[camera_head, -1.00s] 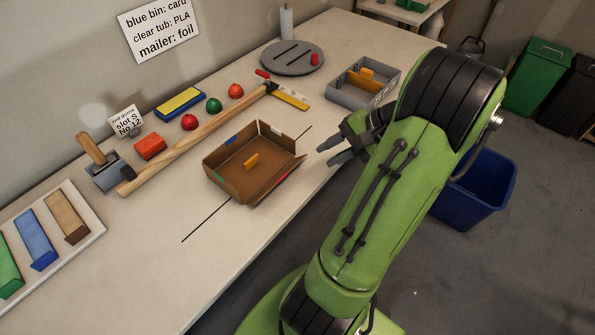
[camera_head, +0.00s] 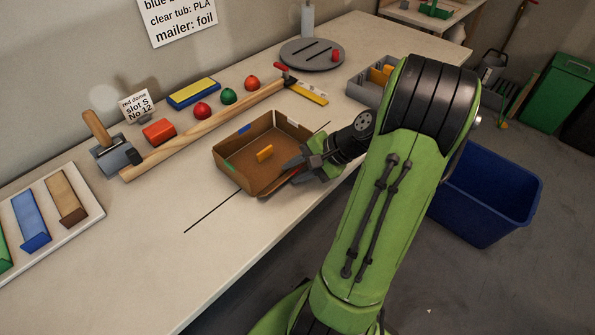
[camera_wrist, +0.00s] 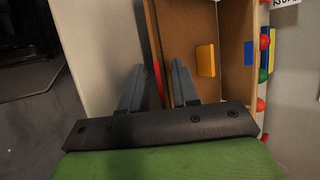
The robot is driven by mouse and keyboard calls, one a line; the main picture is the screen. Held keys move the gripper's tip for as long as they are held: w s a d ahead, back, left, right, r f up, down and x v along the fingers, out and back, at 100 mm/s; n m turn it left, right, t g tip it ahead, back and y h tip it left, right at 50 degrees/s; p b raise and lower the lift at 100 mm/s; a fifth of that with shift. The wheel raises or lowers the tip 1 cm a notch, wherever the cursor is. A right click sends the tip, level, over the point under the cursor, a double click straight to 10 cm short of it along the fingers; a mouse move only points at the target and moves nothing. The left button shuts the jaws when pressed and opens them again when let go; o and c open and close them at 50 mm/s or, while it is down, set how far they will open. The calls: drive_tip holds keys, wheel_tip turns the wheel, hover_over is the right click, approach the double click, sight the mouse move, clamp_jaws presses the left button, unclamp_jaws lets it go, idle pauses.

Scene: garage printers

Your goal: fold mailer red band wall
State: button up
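The mailer (camera_head: 235,152), a brown open cardboard tray, lies on the bench with an orange block (camera_head: 264,154) inside. Its far wall has a blue band (camera_head: 245,128) and its left wall a green band (camera_head: 231,167). The near wall leans outward; its red band (camera_wrist: 156,80) shows in the wrist view but is hidden by my gripper in the head view. My gripper (camera_head: 292,168) is open at this near wall. In the wrist view my fingers (camera_wrist: 156,88) appear on either side of the wall's edge; contact is unclear.
A wooden rail (camera_head: 205,130) with red, green and orange domes behind it lies beyond the mailer. A grey divided bin (camera_head: 367,92) stands to the right. A blue bin (camera_head: 490,195) stands on the floor.

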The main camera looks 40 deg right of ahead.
clamp_jaws()
drive_tip(key=shift+s+f+t+b, duration=0.4)
drive_tip(key=shift+f+t+b, duration=0.2)
drive_tip(key=shift+t+b, duration=0.2)
drive_tip(key=shift+s+n+t+b, duration=0.2)
drive_tip(key=shift+n+t+b, duration=0.15)
drive_tip(key=shift+t, duration=0.25)
unclamp_jaws()
